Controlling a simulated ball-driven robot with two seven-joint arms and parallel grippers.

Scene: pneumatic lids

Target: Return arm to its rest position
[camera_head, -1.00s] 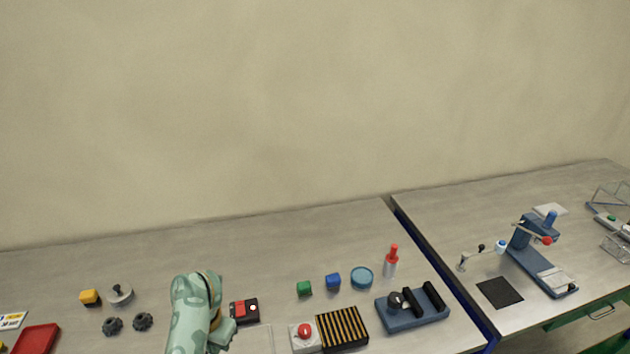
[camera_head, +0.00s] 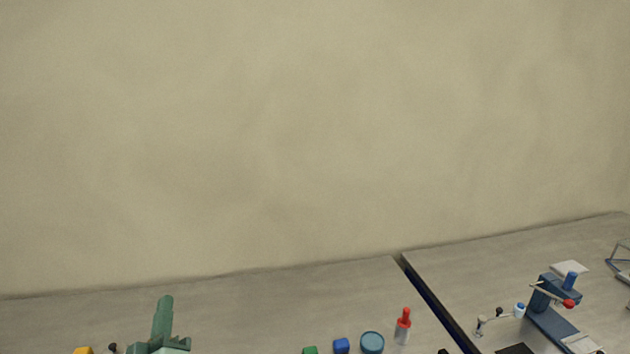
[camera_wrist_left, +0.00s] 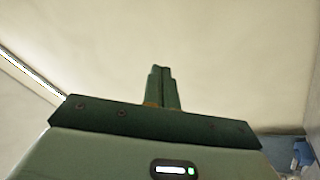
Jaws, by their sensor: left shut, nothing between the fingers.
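My left gripper (camera_head: 163,318) stands at the bottom left of the head view, fingers pointing up, in front of the workbench. Its fingers are together and hold nothing. In the left wrist view the shut fingers (camera_wrist_left: 162,88) point up against a plain pale surface, with nothing at their tips. My right gripper shows in neither view.
The near bench (camera_head: 250,300) bears a yellow block (camera_head: 84,350), a green block (camera_head: 310,350), a blue block (camera_head: 341,345), a round blue dish (camera_head: 372,342) and a red-topped bottle (camera_head: 403,327). A second bench with a blue lever device (camera_head: 548,312) stands at right.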

